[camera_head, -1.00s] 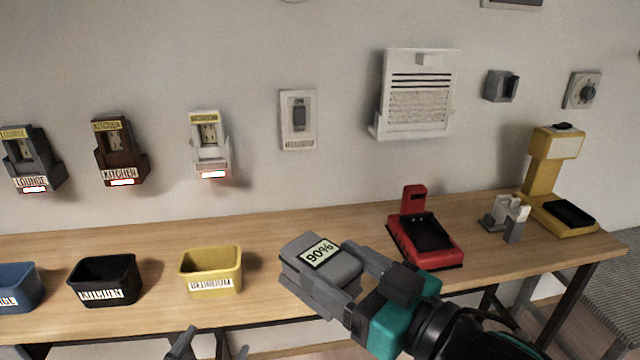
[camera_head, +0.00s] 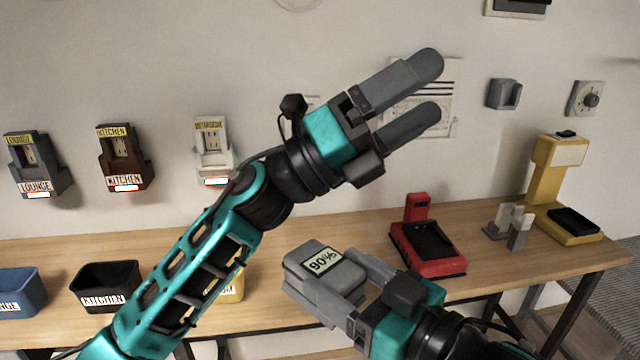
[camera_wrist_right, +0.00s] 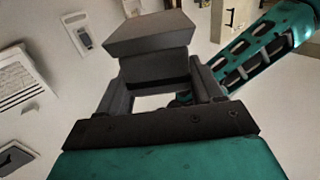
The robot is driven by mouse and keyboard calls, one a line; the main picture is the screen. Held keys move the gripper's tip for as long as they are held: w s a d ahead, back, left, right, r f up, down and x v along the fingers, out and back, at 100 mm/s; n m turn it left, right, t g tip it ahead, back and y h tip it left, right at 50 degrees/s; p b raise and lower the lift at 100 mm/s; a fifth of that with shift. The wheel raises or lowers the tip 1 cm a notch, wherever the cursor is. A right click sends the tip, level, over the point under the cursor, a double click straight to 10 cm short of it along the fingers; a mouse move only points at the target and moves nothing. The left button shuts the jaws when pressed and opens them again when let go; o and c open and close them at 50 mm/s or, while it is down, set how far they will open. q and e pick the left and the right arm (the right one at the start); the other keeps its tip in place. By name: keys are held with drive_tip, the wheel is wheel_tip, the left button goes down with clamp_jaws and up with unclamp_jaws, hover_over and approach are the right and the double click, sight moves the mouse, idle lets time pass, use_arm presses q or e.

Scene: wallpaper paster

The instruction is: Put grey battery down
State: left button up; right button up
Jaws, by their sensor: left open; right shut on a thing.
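The grey battery (camera_head: 306,281), with a "90%" label on top, is held in my right gripper (camera_head: 350,288). It appears above the front part of the wooden table; the exact gap below it cannot be told. In the right wrist view the battery (camera_wrist_right: 150,38) sits between the fingers of my right gripper (camera_wrist_right: 160,85). My left gripper (camera_head: 432,88) is open and empty, raised in front of the wall, its fingers pointing up and right. My left arm hides most of the yellow bin (camera_head: 236,288).
A red device (camera_head: 428,250), a small grey holder (camera_head: 497,232) and a yellow stand (camera_head: 546,188) are on the table's right side. A black KITCHEN bin (camera_head: 105,284) and blue bin (camera_head: 22,290) stand left. Labelled wall docks hang above. Bare table (camera_head: 335,222) lies behind the battery.

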use_arm(q)
drive_tip(key=s+d+f+m+g+y, duration=0.3)
drive_tip(key=s+d+m+g+y, duration=0.3)
drive_tip(key=m, duration=0.5)
use_arm(e)
drive_tip(key=shift+r, duration=0.1)
use_arm(q)
drive_tip(key=m+t+y, duration=0.6)
drive_tip(key=m+y, duration=0.3)
drive_tip(key=y, duration=0.9)
hover_over(321, 256)
wheel_tip(321, 256, down, 7)
drive_tip(key=shift+a+r, duration=0.1)
drive_tip(key=shift+r, duration=0.05)
wheel_tip(321, 256, down, 12)
drive_tip(key=shift+r, duration=0.1)
drive_tip(key=c, duration=1.4)
drive_tip(key=shift+r, duration=0.1)
use_arm(e)
drive_tip(key=o, duration=1.2)
